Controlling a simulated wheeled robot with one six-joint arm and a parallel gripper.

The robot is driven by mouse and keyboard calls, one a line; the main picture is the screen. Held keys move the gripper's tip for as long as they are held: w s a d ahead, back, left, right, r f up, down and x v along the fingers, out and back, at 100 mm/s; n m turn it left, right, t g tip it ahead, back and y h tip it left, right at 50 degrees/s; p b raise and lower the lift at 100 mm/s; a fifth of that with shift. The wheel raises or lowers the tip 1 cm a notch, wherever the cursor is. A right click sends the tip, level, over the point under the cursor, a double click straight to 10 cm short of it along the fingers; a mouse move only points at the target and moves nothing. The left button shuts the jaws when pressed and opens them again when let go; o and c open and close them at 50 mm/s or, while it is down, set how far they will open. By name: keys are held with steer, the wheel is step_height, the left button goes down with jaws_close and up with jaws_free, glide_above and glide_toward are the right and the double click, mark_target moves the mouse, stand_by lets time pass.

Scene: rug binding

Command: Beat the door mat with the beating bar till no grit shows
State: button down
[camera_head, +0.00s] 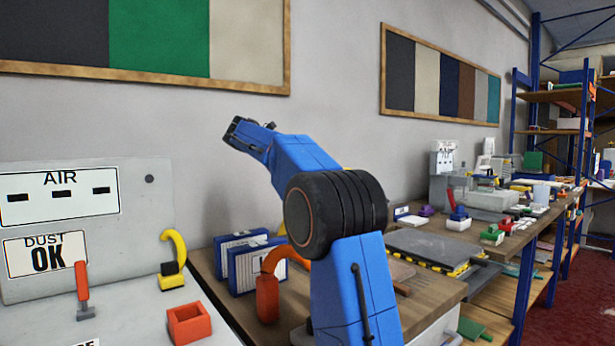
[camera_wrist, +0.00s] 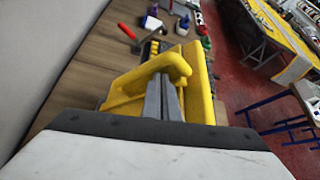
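A dark grey flat mat (camera_head: 438,246) lies on the bench at the right, by a yellow and black striped edge. Grit on it is too small to tell.
A grey panel (camera_head: 140,215) marked AIR and DUST OK stands at the left. A red open box (camera_head: 189,324), an orange-red hooked tool (camera_head: 267,296) and blue-framed filters (camera_head: 255,265) are near my arm. The wooden bench (camera_head: 432,289) carries several small tools. A blue rack (camera_head: 555,98) stands behind.

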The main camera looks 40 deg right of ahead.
steer(key=shift+s+r, duration=0.1)
steer(key=shift+r, duration=0.1)
steer(key=v, duration=1.7)
steer(key=shift+a+f, duration=0.15)
steer(key=shift+a, duration=0.05)
